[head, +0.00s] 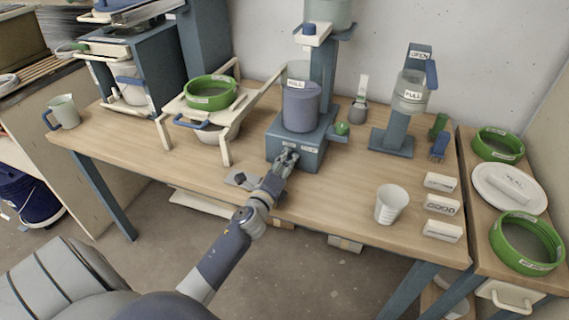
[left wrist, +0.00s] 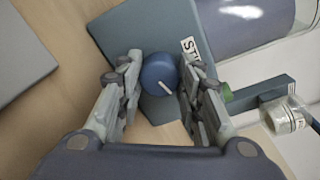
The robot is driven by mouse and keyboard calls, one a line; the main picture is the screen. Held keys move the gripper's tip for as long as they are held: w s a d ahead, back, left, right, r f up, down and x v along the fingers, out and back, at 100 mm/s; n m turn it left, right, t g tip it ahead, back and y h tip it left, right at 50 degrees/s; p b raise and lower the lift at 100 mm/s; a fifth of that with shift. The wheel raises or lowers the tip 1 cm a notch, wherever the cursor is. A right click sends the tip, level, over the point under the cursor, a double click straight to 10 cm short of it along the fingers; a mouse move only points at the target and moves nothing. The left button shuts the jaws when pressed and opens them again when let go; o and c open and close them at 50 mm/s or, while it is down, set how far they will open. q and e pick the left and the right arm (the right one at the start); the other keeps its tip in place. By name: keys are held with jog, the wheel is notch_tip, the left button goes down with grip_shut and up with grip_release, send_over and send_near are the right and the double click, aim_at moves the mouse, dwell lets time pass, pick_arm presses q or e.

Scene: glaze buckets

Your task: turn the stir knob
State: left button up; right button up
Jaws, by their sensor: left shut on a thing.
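The stir knob (left wrist: 159,73) is a round blue knob with a white pointer line, on the front of the grey-blue stirrer base (head: 314,160). A partly hidden label starting "ST" (left wrist: 190,48) is beside it in the left wrist view. My left gripper (head: 288,156) reaches the base front from below in the head view. Its fingers (left wrist: 157,88) are on either side of the knob, shut on it. The pointer line slants in the left wrist view. In the head view the gripper mostly hides the knob. My right gripper is not in view.
A blue-grey bucket (head: 301,107) stands on the base, with a green knob (head: 342,128) at its right. A white cup (head: 391,204) and several labelled blocks (head: 441,205) are on the right. A flat grey piece (head: 241,181) lies near the front edge, left of my arm.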

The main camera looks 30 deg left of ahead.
pick_arm(q)
jog(key=shift+a+r+n, duration=0.1)
jog(key=shift+n, duration=2.1)
jog(key=o, duration=1.1)
jog(key=shift+c, duration=0.2)
jog(key=shift+s, duration=0.25)
jog(key=v, duration=1.1)
jog(key=shift+s, duration=0.3)
